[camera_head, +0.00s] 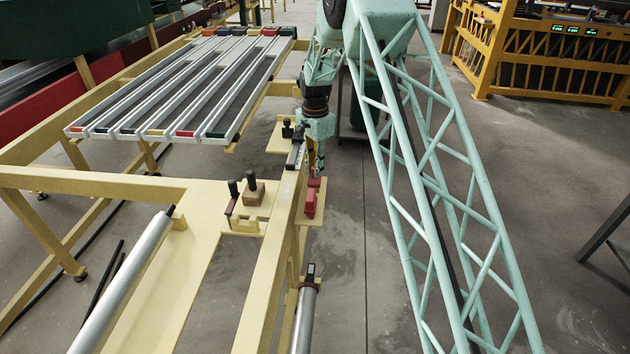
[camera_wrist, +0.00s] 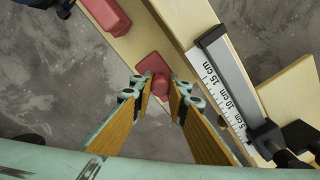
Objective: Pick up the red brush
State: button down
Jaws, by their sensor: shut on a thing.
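The red brush (camera_wrist: 153,66) shows in the wrist view between the tips of my gripper (camera_wrist: 158,88), with its end resting over a narrow cream shelf. My gripper is shut on it, one finger on each side. In the head view, my gripper (camera_head: 317,172) points down at the right edge of the cream frame, at the red piece (camera_head: 315,182). A second red block-like part (camera_wrist: 105,13) lies on the same shelf in the wrist view and also shows in the head view (camera_head: 310,203). I cannot tell whether the two red parts are joined.
Brown-handled tools (camera_head: 253,190) stand on the cream frame at left. Grey slats (camera_head: 185,85) lie on the frame behind.

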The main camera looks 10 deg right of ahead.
jog(key=shift+r, duration=0.1)
jog(key=shift+r+p, duration=0.4)
jog(key=shift+r, duration=4.55)
jog(key=c, duration=3.2)
grip_release()
jog(key=shift+c, duration=0.5)
jog(key=shift+s+a, duration=0.1)
jog(key=shift+a, duration=0.05)
